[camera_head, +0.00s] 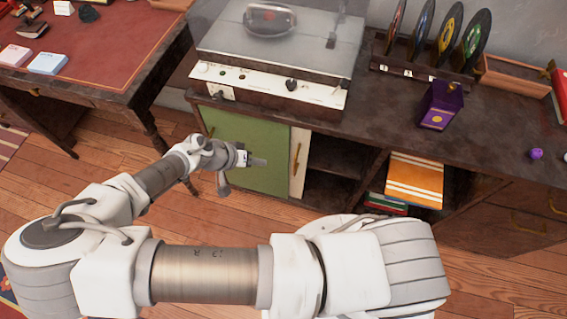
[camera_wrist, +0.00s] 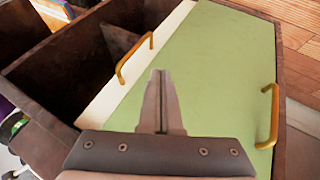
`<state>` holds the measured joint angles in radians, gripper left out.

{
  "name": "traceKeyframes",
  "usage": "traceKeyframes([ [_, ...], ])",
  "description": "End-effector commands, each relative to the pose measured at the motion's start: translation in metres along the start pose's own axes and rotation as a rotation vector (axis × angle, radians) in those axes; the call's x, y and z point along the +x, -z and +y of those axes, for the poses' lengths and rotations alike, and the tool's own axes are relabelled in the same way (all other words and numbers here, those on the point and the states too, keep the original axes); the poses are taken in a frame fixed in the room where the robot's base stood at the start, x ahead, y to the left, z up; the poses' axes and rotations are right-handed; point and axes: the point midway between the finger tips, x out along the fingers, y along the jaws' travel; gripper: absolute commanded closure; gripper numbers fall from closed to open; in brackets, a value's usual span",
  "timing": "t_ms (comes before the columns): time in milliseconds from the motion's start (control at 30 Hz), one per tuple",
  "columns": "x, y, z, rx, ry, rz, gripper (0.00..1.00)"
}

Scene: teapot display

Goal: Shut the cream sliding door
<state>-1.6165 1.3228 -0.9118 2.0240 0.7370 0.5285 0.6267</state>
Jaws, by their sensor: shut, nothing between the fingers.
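The cream sliding door (camera_head: 302,170) shows as a narrow upright strip beside the green door (camera_head: 265,183). The rest of it appears hidden behind the green panel. It carries a brass handle (camera_head: 296,158). In the wrist view the cream strip (camera_wrist: 104,104) runs along the green panel's left edge (camera_wrist: 215,65), with its brass handle (camera_wrist: 122,70) standing out to the left of my fingertips. My gripper (camera_head: 262,162) is shut and empty in front of the green door. In the wrist view its fingertips (camera_wrist: 161,74) lie over the green panel, apart from the cream door's handle.
The green door has its own brass handle (camera_wrist: 273,115). Right of the cream strip is an open dark compartment (camera_head: 335,165), then an orange striped record sleeve (camera_head: 414,180). A turntable (camera_head: 275,50) and purple box (camera_head: 438,105) stand on the cabinet top. A red-topped desk (camera_head: 95,50) is left.

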Motion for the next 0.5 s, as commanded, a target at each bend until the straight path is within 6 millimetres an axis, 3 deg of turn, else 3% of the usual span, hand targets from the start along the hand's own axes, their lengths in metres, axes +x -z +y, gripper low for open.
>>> traceKeyframes([
  [33,0.015,-0.001,0.0,0.002,-0.004,-0.002,1.0],
  [300,0.072,-0.001,0.0,0.001,-0.003,-0.002,1.0],
  [500,0.084,-0.001,0.025,0.003,-0.001,-0.004,1.0],
])
